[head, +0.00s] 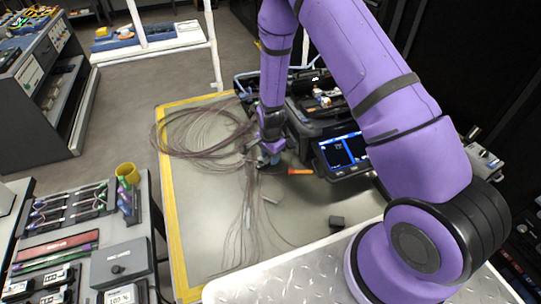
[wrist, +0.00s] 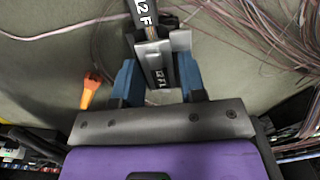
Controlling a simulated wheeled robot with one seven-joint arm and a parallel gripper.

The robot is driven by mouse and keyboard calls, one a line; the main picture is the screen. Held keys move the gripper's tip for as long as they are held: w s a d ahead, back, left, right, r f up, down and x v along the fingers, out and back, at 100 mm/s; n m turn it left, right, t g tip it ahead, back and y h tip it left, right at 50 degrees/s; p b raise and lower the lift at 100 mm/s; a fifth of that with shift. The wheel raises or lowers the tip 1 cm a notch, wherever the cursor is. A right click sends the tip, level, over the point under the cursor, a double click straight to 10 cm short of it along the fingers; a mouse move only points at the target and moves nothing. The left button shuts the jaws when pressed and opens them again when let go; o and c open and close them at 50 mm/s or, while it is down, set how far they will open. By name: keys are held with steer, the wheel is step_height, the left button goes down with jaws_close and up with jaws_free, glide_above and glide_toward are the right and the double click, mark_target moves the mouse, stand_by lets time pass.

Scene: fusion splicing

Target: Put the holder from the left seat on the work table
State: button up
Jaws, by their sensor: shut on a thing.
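In the head view my gripper (head: 268,155) is low over the work table (head: 190,222), beside the splicer (head: 340,150). The holder is too small and covered there to make out clearly. I cannot tell whether it touches the table. The splicer's seats are mostly hidden by my arm.
Coiled fibres (head: 195,135) and loose strands spread over the table's left and middle. An orange-handled tool (head: 300,171) lies beside my gripper, also seen in the wrist view (wrist: 91,90). A small dark block (head: 337,222) sits towards the front. Bare table shows at front left.

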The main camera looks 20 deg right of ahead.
steer(key=shift+f, duration=0.1)
steer(key=o, duration=1)
